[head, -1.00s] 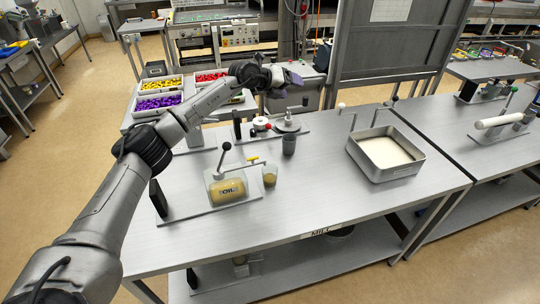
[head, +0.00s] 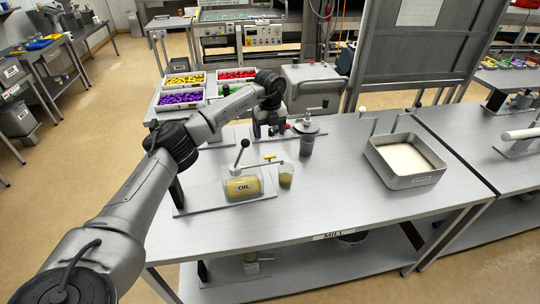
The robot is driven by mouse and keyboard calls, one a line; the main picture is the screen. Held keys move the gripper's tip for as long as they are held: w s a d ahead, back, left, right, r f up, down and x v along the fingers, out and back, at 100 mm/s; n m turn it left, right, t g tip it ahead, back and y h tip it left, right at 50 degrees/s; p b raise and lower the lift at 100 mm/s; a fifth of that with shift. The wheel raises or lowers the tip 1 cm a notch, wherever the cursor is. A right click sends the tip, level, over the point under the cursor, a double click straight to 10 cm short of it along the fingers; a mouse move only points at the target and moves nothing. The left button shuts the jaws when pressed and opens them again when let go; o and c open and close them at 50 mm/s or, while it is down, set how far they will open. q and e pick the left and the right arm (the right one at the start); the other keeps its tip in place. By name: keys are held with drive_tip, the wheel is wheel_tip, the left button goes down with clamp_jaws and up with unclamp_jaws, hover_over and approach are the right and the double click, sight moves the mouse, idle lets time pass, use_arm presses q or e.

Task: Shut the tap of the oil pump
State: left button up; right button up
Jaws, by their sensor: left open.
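The oil pump stands on the left part of the table, with a clear tank (head: 243,188) of yellow oil marked OIL and a lever with a black ball knob (head: 244,143). Its tap (head: 270,157) has a small yellow handle on the outlet pipe, right of the tank. I cannot tell from the handle whether the tap is open. A cup (head: 286,178) with some oil stands below the outlet. My left gripper (head: 274,130) is behind the tap, apart from it, open and partly hidden by its wrist. My right gripper is not in view.
A grey cup (head: 306,146) and a round-plated device (head: 307,126) stand behind the pump. A metal tray (head: 405,180) of white material is at the right. Bins of coloured pieces (head: 183,98) stand behind my left arm. The table's front middle is clear.

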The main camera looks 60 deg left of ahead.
sight(270, 158)
use_arm(q)
wheel_tip(270, 158, down, 11)
idle(0.4)
drive_tip(key=shift+c, duration=0.3)
drive_tip(key=c, duration=0.9)
drive_tip(key=shift+o, duration=0.2)
